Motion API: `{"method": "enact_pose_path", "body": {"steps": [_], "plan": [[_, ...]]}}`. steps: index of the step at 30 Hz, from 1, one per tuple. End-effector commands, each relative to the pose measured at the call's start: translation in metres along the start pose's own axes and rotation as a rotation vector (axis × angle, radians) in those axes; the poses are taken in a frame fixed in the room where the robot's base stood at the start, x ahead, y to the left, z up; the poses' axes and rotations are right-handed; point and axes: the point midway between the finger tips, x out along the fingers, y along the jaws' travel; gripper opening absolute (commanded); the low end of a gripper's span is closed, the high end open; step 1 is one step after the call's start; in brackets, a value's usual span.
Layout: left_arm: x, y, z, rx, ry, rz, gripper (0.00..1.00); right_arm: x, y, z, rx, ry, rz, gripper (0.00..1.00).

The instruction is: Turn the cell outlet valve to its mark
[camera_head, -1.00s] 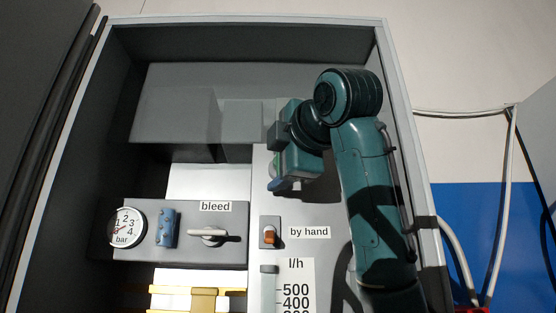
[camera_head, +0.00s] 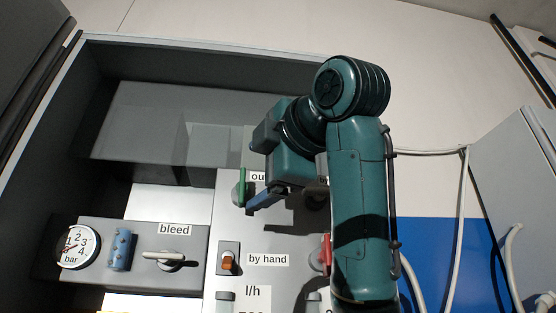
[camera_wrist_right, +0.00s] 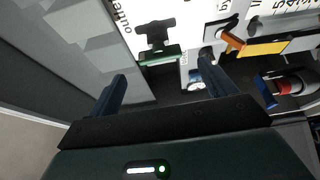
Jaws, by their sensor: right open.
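The outlet valve shows in the head view as a green bar (camera_head: 242,184) beside a grey rounded part, next to a label whose visible letters read "ou". In the right wrist view the green bar (camera_wrist_right: 160,55) lies crosswise in front of a dark T-shaped part, by the "outlet" label (camera_wrist_right: 121,18). I cannot make out its mark. My right gripper (camera_wrist_right: 163,68) is open and empty, its two blue fingers apart on either side of the green bar, which appears ahead of the tips. In the head view one blue finger (camera_head: 263,200) shows just right of the bar. My left gripper is out of view.
Lower left are the bar gauge (camera_head: 77,247), a blue fitting (camera_head: 120,249) and the bleed lever (camera_head: 167,256). The orange "by hand" switch (camera_head: 227,261) is below the valve. A red handle (camera_head: 326,254) sits beside my right forearm. The cabinet wall is on the left.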

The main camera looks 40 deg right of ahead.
Motion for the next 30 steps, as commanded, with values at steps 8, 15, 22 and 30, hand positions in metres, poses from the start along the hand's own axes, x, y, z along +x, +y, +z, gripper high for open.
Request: {"method": "enact_pose_path", "body": {"steps": [8, 15, 22, 30], "plan": [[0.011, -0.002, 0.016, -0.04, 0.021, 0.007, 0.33, -0.046, -0.003, 0.001, 0.0, -0.002, 0.002, 0.84], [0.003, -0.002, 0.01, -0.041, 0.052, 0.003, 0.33, -0.059, -0.001, 0.0, 0.001, -0.001, -0.001, 0.84], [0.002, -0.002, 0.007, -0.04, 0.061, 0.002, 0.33, -0.059, 0.0, 0.0, 0.001, 0.0, -0.001, 0.84], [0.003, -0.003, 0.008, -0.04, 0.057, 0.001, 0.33, -0.059, 0.0, 0.0, 0.0, 0.0, -0.001, 0.84]]}}
